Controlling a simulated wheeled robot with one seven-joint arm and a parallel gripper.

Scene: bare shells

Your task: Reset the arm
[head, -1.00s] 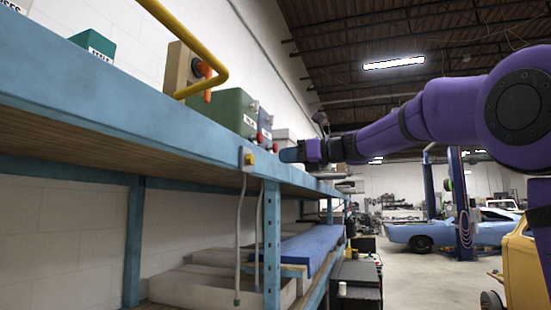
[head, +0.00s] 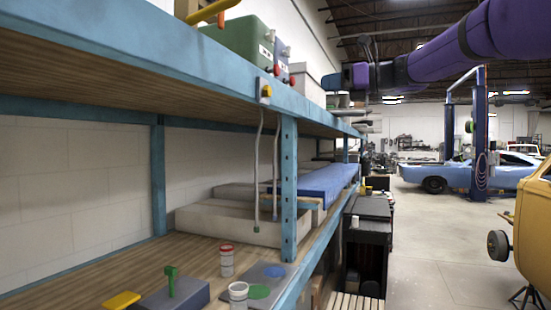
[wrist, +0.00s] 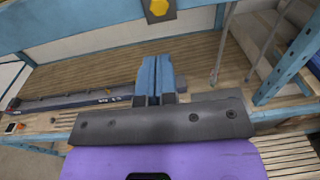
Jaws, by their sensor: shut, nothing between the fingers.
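My purple arm reaches in from the upper right in the head view. My gripper (head: 331,81) is at its end, with blue fingers pointing left beside the front edge of the upper shelf (head: 215,70). In the wrist view my gripper (wrist: 154,62) shows two blue fingers pressed together with nothing between them. They lie in front of the wooden lower shelf (wrist: 105,70). I cannot tell the exact gap between the fingers and the shelf edge.
Boxes with knobs, including a green one (head: 243,45), stand on the upper shelf. A blue post (head: 289,190) holds the shelves. Small jars (head: 227,260) and a blue slab (head: 316,182) lie below.

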